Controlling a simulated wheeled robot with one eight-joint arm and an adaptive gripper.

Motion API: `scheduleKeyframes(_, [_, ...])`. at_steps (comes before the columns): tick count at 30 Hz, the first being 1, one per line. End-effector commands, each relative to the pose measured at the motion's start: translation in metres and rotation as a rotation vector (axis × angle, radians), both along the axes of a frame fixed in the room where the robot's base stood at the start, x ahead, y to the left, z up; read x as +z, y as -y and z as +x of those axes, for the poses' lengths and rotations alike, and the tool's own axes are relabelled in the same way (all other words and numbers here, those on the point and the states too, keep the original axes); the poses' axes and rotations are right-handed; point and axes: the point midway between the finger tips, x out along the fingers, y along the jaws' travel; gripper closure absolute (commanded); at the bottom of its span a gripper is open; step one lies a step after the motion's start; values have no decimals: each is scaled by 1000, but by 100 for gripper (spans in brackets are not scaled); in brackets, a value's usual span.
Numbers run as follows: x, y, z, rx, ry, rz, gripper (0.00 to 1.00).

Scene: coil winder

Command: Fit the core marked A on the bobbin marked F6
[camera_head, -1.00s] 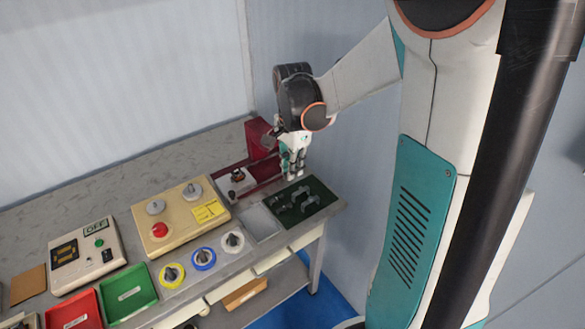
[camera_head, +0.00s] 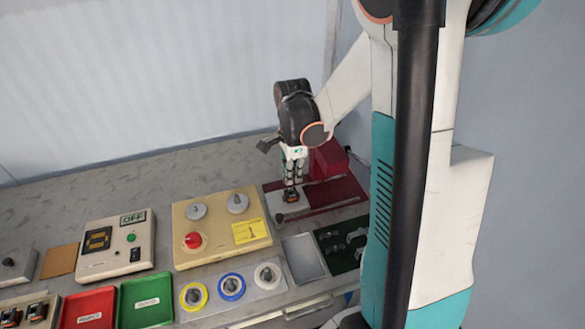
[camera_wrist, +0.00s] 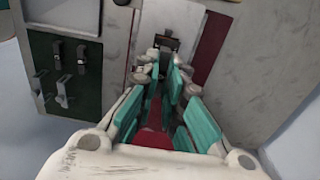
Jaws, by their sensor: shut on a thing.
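An empty grey tray (camera_head: 305,258) lies in front of the fixture. A cream control box (camera_head: 215,248) with knobs and a red button stands to the left. Coloured spools, red and green bins (camera_head: 147,300) and an OFF-marked tester (camera_head: 115,245) stand farther left. The bench behind is clear.

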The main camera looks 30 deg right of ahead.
Motion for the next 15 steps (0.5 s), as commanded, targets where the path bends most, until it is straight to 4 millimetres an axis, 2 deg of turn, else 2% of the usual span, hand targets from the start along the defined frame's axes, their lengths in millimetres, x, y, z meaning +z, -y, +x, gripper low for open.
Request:
scheduleKeyframes(8, [-9, 0, 0, -13, 0, 0, 100])
scheduleKeyframes(15, [-29, 0, 0, -13, 0, 0, 100])
